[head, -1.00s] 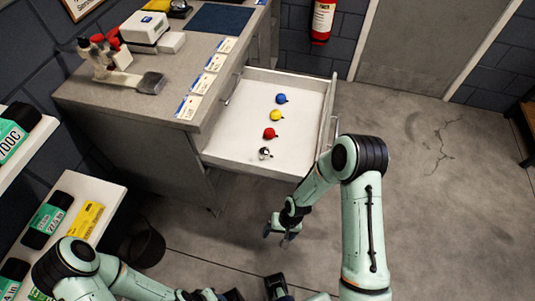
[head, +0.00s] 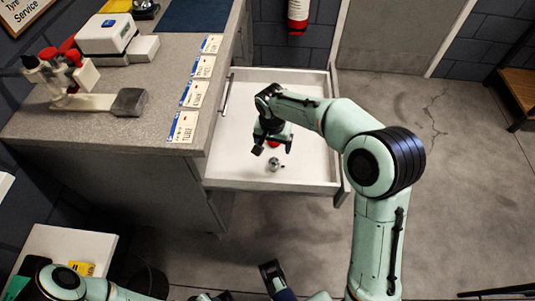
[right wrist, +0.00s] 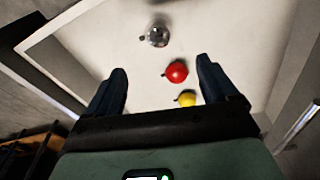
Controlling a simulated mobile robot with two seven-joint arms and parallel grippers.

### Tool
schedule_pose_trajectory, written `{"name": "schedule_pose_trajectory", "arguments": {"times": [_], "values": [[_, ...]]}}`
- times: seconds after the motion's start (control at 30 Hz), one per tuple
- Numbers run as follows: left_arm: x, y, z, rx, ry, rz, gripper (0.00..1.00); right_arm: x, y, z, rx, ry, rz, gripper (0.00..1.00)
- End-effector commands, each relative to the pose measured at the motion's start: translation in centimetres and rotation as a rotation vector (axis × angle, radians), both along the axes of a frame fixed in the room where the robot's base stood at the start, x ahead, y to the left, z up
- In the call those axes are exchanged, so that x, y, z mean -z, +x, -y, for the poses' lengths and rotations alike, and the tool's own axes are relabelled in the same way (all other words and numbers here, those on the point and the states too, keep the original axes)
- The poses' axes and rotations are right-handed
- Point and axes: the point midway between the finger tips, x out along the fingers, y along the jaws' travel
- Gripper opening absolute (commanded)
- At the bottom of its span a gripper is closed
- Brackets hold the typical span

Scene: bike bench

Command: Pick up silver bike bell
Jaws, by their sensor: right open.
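The silver bike bell (head: 275,164) lies near the front of the open white drawer (head: 312,172). In the right wrist view the silver bell (right wrist: 157,36) is beyond the fingertips, near the top. My right gripper (head: 273,149) is over the drawer, open and empty. It is just behind the silver bell in the head view, above the red bell (head: 273,143). The red bell (right wrist: 176,71) shows between the fingers in the wrist view. Part of my left gripper (head: 272,275) shows at the bottom edge, and its jaws are unclear.
A yellow bell (right wrist: 187,98) is partly hidden by my right gripper in the wrist view. The drawer walls surround the bells. The grey bench top (head: 60,128) is to the left, with labels (head: 183,127) along its edge. The floor (head: 455,200) to the right is clear.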

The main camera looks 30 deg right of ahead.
Motion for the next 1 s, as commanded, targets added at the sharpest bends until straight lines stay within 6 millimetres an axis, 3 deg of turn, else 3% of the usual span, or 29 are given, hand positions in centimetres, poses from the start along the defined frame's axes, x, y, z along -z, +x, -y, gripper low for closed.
{"name": "schedule_pose_trajectory", "arguments": {"times": [0.33, 0.67, 1.0], "values": [[1.8, 1.9, -0.9, -0.024, 0.026, 0.053, 0.36, 6.5, 0.4, 0.5, -0.001, 0.000, -0.005, 0.86], [2.4, 2.7, -1.3, -0.031, 0.035, 0.072, 0.36, 8.8, 0.6, 0.6, -0.002, 0.001, -0.004, 0.86], [3.7, 4.3, -2.1, -0.050, 0.056, 0.117, 0.36, 13.1, 1.0, 0.8, -0.001, 0.000, -0.004, 0.86]]}}
